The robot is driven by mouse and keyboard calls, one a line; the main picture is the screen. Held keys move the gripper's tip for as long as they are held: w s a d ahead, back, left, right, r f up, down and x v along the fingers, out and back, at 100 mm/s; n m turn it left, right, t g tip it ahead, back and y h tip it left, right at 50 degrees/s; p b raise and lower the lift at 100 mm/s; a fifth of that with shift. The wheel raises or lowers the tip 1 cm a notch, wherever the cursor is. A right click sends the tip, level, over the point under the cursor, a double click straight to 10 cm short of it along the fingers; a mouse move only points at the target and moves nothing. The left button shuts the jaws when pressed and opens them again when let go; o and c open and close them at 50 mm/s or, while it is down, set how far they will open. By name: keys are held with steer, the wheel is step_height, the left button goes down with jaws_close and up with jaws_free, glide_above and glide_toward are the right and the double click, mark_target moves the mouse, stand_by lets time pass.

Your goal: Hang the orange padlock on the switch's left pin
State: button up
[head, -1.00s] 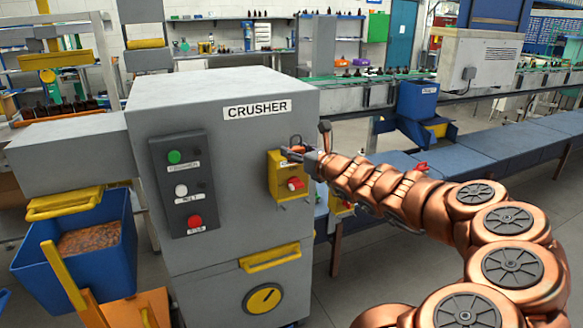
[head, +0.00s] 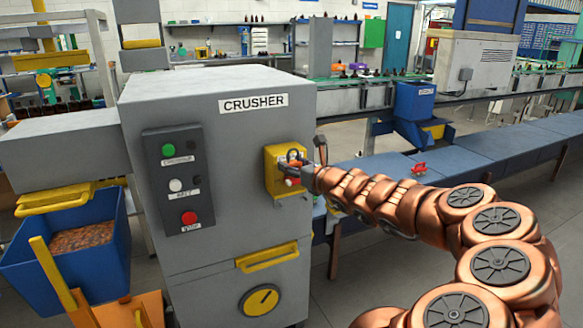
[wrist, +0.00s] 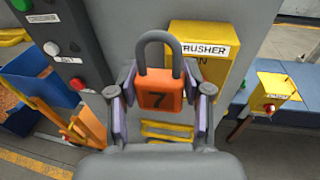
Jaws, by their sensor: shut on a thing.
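The orange padlock (wrist: 160,94), marked 7, is upright between my gripper's pads in the wrist view, with its dark grey shackle up and closed-looking. My gripper (wrist: 160,100) is shut on its body. The yellow switch box (wrist: 200,62) with a CRUSHER label is behind and right of the padlock; the padlock covers part of its left side. In the head view the switch box (head: 274,166) is on the crusher's front, and my gripper (head: 297,178) is in front of its right part. I cannot make out the left pin or whether the shackle touches it.
The grey crusher (head: 225,130) carries a dark button panel (head: 180,180) left of the switch and a yellow handle (head: 268,257) below. A second yellow box (wrist: 277,88) is at the right. A small red object (head: 418,168) lies on the blue conveyor (head: 480,155).

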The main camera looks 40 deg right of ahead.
step_height(320, 180, down, 21)
steer(key=g+b, duration=0.2)
steer(key=b, duration=1)
steer(key=d+p+x, duration=0.1)
steer(key=d+x, duration=0.1)
steer(key=x, duration=0.7)
steer(key=shift+w+r+p, duration=0.25)
steer(key=shift+r+p, duration=0.1)
steer(key=shift+p, duration=0.05)
steer(key=shift+d, duration=0.1)
stand_by(0.3)
steer(key=o, duration=1.3)
steer(key=shift+s, duration=0.1)
steer(key=v, duration=1.2)
steer(key=shift+f, duration=0.15)
